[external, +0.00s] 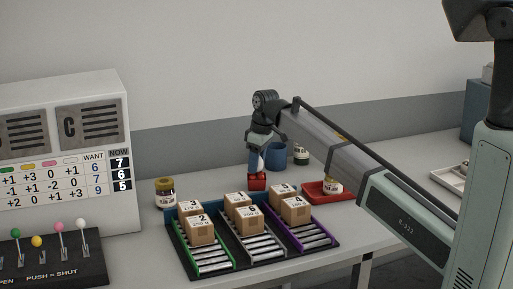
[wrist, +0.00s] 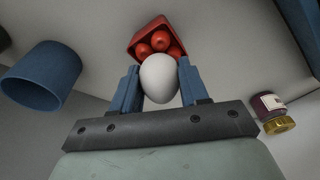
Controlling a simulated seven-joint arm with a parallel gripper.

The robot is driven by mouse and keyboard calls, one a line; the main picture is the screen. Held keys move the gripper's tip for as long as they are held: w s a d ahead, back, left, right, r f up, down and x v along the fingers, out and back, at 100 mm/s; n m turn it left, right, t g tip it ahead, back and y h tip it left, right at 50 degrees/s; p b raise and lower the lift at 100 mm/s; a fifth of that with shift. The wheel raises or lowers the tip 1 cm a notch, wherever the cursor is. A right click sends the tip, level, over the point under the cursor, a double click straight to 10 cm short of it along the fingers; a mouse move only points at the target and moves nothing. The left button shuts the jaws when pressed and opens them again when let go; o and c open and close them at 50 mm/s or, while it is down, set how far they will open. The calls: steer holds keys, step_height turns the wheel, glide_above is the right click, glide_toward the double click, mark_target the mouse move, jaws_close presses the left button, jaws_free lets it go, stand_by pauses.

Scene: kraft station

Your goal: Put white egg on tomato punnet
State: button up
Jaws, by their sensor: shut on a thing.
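The white egg (wrist: 159,79) is between the two blue fingers of my gripper (wrist: 158,82) in the wrist view, and the fingers are shut on it. In the external view my gripper (external: 257,161) points down, with a bit of the egg showing at its fingertips. The tomato punnet (wrist: 143,38) is a small red tray holding several red tomatoes, just beyond the egg in the wrist view. In the external view the punnet (external: 257,185) stands on the table directly below my gripper. Whether the egg touches the tomatoes, I cannot tell.
A blue cup (external: 275,156) stands behind the gripper. A jar with a yellow lid (external: 165,192) is to the left. Numbered boxes on a roller rack (external: 240,252) stand in front. A red tray (external: 316,193) with a jar lies to the right.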

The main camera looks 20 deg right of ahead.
steer(key=shift+f, duration=0.45)
steer(key=shift+f, duration=0.1)
steer(key=o, duration=0.8)
steer(key=r, duration=0.4)
steer(key=d+r, duration=0.1)
steer(key=r, duration=0.3)
steer(key=s+r, duration=0.1)
steer(key=r, duration=0.3)
steer(key=shift+s+d, duration=0.1)
steer(key=shift+d, duration=0.05)
